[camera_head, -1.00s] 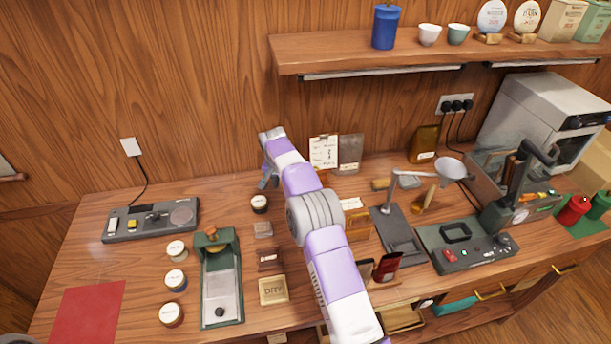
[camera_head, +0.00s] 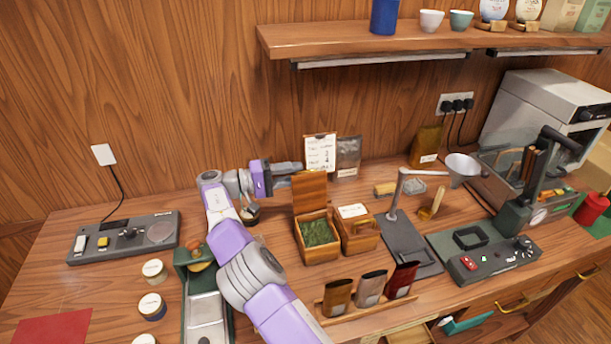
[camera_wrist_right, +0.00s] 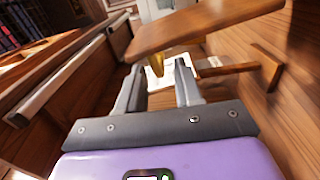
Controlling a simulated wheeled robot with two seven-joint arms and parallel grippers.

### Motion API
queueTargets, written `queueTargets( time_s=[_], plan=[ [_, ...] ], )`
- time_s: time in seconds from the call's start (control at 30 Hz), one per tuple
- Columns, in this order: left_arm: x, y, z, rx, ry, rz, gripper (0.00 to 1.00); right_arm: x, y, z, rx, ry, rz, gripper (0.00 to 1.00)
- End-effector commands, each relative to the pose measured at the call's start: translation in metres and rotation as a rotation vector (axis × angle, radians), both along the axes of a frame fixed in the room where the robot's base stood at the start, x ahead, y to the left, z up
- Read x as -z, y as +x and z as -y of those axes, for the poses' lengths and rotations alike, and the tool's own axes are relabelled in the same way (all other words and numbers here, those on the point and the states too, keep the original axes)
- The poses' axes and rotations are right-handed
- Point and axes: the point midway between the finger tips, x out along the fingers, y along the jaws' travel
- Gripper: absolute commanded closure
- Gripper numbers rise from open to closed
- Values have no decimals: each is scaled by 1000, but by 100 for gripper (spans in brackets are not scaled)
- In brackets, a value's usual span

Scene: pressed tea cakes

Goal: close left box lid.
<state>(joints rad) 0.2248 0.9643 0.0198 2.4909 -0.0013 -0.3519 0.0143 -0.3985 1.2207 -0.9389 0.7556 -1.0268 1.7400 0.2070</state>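The left box (camera_head: 321,256) is a small wooden box holding green leaf, in the middle of the table in the head view. Its lid (camera_head: 310,192) stands open, roughly upright at the back edge. My right gripper (camera_head: 295,173) points right, close to the lid's upper back side; contact cannot be told. Its two fingers are apart with nothing held between them. In the right wrist view the open fingers (camera_wrist_right: 160,72) show below a wooden board that may be the lid. My left gripper is not in view.
The right box (camera_head: 359,243) stands close beside the left box. A white menu card (camera_head: 320,153) and dark pouch (camera_head: 347,158) stand behind. Three pouches on a rack (camera_head: 370,290) are in front. A metal stand with a funnel (camera_head: 401,215) is to the right. The shelf (camera_head: 400,43) hangs above.

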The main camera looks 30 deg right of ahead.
Motion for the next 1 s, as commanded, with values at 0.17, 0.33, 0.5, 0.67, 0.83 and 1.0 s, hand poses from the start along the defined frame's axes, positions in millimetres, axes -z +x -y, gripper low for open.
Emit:
queueTargets(
  time_s=[0.17,0.33,0.5,0.67,0.83,1.0],
  plan=[
    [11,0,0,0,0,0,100,2,-8,24,1,2,2,65],
    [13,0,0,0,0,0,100,1,-11,34,0,3,1,65],
    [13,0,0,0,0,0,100,0,-11,36,-1,2,1,65],
    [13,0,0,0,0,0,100,1,-11,35,-1,2,1,74],
    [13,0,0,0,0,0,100,1,-11,35,0,3,0,100],
    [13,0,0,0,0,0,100,2,-11,35,0,4,-1,100]
  ],
)
